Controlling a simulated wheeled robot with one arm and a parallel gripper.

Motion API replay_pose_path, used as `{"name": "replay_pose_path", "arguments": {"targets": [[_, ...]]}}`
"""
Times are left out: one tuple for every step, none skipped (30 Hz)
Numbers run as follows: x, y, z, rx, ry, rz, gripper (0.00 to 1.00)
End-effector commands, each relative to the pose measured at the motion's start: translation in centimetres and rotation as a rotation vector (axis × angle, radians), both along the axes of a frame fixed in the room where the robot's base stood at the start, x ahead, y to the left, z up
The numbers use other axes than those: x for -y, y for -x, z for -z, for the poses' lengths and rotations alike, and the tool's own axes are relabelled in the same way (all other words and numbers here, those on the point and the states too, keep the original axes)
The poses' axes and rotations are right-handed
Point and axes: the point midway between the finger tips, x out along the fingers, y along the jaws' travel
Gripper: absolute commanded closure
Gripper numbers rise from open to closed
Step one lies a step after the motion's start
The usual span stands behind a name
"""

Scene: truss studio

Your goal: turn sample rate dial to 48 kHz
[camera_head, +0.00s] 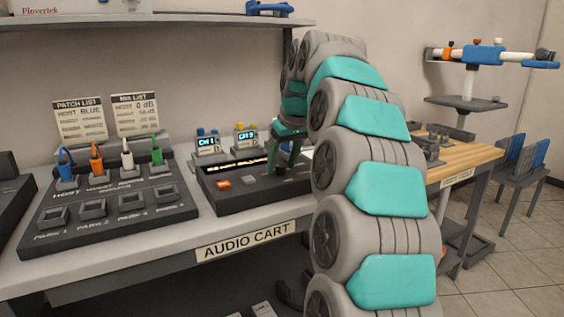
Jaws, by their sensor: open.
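My gripper (284,160) points down over the right half of a dark mixer unit (236,201) on the audio cart. Its fingers are apart. A small dark shape, perhaps a knob, sits at the fingertips, but I cannot tell whether it is the sample rate dial or whether the fingers touch it. No 48 kHz marking is readable. The unit also carries an orange button (223,184), a lit strip and two small displays, the left one (207,143) reading CH1 and the right one (245,139) too small to read surely. My arm hides the unit's right end.
Left of the unit, a patch panel (60,230) has blue, orange, white and green plugs and several empty park sockets. Two list cards (80,119) stand behind it. A shelf (190,21) hangs above. A wooden bench (470,157) stands right of my arm.

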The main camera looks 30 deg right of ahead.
Motion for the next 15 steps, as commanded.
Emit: {"name": "replay_pose_path", "arguments": {"targets": [[0.0,-0.01,0.05,0.0,0.0,0.0,0.36],[0.0,-0.02,0.07,0.0,0.0,0.0,0.36],[0.0,-0.02,0.07,0.0,0.0,0.0,0.36],[0.0,-0.02,0.07,0.0,0.0,0.0,0.36],[0.0,-0.01,0.06,0.0,0.0,0.0,0.36],[0.0,-0.01,0.04,0.0,0.0,0.0,0.36],[0.0,-0.01,0.04,0.0,0.0,0.0,0.36],[0.0,-0.01,0.04,0.0,0.0,0.0,0.37],[0.0,0.0,0.03,0.0,0.0,0.0,0.41],[0.0,0.0,0.03,0.0,0.0,0.0,0.45],[0.0,0.0,0.03,0.0,0.0,0.0,0.48],[-0.01,0.0,0.04,0.0,0.0,0.0,0.53],[-0.01,0.01,0.04,0.0,0.0,0.0,0.56],[-0.01,0.0,0.02,0.0,0.0,0.0,0.59],[-0.01,0.0,0.02,0.0,0.0,0.0,0.64]]}}
